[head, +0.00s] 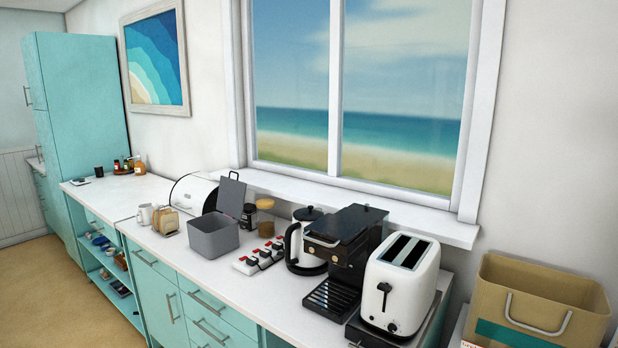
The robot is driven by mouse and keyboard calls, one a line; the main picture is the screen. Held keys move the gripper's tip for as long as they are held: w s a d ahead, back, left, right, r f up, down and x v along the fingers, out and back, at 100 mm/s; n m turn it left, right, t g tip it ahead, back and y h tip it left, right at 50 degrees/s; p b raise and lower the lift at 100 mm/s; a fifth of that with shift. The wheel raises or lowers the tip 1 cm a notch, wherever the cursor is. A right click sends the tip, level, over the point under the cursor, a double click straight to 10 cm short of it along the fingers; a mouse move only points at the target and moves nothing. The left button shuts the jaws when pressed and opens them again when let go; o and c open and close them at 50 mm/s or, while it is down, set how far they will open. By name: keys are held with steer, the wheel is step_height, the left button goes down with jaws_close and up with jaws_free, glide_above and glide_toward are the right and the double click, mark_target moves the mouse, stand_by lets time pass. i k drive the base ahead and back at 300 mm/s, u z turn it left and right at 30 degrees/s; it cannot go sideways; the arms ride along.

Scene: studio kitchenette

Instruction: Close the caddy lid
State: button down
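The caddy (213,240) is a grey box on the white counter, left of the middle of the head view. Its dark grey lid (231,196) stands upright at the back edge, so the caddy is open. The inside that shows looks empty, though its floor is partly hidden by the front wall. My gripper is not in view.
A power strip (259,257) lies right of the caddy, with a kettle (305,242), coffee machine (345,250) and toaster (400,283) beyond. Jars (265,217) stand behind. A mug (145,214), wooden holder (166,221) and bread bin (194,193) are left. The counter's front strip is clear.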

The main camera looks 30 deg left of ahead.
mark_target(230, 194)
steer(key=u, duration=2.05)
steer(key=k, duration=1.3)
steer(key=u, duration=0.85)
steer(key=i, duration=2.7)
steer(key=z, duration=0.4)
steer(key=i, duration=1.55)
steer(key=z, duration=1.5)
steer(key=i, duration=1.1)
steer(key=z, duration=0.7)
